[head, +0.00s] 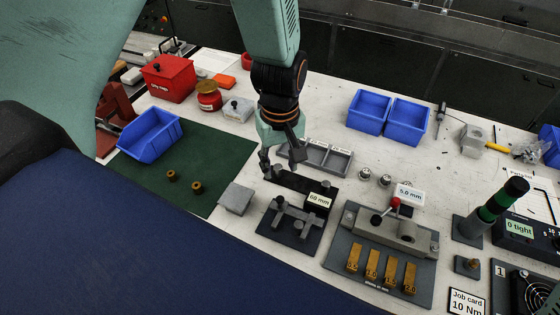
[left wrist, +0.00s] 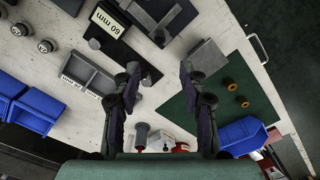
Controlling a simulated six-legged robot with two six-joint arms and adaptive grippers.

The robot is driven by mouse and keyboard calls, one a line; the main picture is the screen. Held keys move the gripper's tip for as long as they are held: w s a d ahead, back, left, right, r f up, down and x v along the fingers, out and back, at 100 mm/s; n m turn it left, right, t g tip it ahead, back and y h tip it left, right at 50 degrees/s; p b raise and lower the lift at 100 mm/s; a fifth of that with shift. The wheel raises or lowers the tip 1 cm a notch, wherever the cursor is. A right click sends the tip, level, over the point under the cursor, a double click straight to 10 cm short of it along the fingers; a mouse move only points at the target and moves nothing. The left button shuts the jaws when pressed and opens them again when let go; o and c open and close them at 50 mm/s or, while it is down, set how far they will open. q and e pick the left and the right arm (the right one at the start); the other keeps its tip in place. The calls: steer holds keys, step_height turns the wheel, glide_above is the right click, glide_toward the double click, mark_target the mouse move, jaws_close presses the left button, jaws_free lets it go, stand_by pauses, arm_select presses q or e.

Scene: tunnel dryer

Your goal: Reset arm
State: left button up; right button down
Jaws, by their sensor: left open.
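My left gripper (head: 282,160) hangs from above over the bench, near the dark fixture labelled 60 mm (head: 292,215) and the grey divided tray (head: 318,156). In the left wrist view its two fingers (left wrist: 160,75) are spread apart with nothing between them. The dark fixture (left wrist: 125,48) and the grey tray (left wrist: 88,70) also show there, beyond the fingers. I cannot tell from these views whether the fingertips touch the fixture. My right gripper does not show in either view.
A blue bin (head: 150,133) and two brass bushings (head: 197,187) are on the green mat (head: 200,150). A grey block (head: 236,198) lies beside the fixture. Two blue bins (head: 388,114) stand behind. A gauge plate (head: 384,255) and a stack light (head: 490,213) stand right.

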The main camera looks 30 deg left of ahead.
arm_select(q)
steer(key=shift+f, duration=0.1)
stand_by(0.3)
steer(key=s+f+m, duration=0.1)
steer(key=s+f, duration=0.3)
steer(key=s+a+f+m, duration=0.1)
steer(key=s+f+m, duration=0.1)
steer(key=s+f, duration=0.2)
steer(key=s+a+f+m, duration=0.1)
steer(key=s+f, duration=0.3)
steer(key=shift+s+a+m, duration=0.15)
steer(key=shift+s+m, duration=0.1)
steer(key=shift+m, duration=0.15)
steer(key=s+f+m, duration=0.4)
steer(key=s, duration=0.8)
step_height(320, 180, down, 11)
steer(key=b, duration=1.1)
steer(key=shift+w+r, duration=0.15)
steer(key=shift+w, duration=0.2)
steer(key=shift+r, duration=0.1)
